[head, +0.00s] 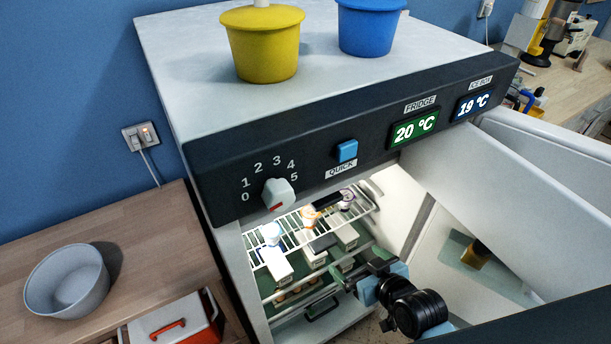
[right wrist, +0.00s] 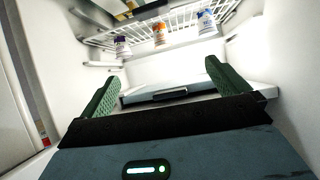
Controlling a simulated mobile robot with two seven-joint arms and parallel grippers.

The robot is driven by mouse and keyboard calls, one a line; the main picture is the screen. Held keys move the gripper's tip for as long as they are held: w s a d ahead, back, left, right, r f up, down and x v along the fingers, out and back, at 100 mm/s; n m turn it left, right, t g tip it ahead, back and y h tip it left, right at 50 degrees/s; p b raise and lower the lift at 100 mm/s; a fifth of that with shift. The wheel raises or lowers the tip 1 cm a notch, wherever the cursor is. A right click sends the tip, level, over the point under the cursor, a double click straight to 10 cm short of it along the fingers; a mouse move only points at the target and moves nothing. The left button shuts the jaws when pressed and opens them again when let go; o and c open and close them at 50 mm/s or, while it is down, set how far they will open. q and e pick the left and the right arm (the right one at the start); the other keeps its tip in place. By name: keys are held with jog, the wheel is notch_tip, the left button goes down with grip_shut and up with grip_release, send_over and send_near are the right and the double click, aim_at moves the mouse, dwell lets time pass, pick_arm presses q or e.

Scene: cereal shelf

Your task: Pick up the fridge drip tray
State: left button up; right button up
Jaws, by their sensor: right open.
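The fridge drip tray appears to be the flat piece with a dark front grip (right wrist: 156,96) low inside the fridge in the right wrist view. A dark grip also shows low in the fridge in the head view (head: 322,308). My right gripper (right wrist: 162,75) is open, its two green fingers spread to either side of that grip, with nothing between them in hold. In the head view my right gripper (head: 352,278) reaches into the open fridge from the right. Whether the fingers touch the tray cannot be told. My left gripper is out of view.
A wire rack (head: 298,228) with small containers hangs above. The open fridge door (head: 500,180) is at the right. Yellow (head: 263,48) and blue (head: 370,25) tubs stand on top. A grey bowl (head: 68,282) sits on the left counter, near a red-and-white box (head: 170,322).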

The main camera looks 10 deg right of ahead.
jog(key=n+t+y, duration=0.1)
send_near(331, 203)
jog(key=shift+x, duration=4.5)
jog(key=shift+c, duration=0.3)
jog(key=c, duration=1.2)
jog(key=shift+r, duration=0.1)
jog(key=shift+c, duration=0.3)
jog(key=shift+w+r+p, duration=0.1)
jog(key=shift+r+p, duration=0.05)
jog(key=shift+p, duration=0.15)
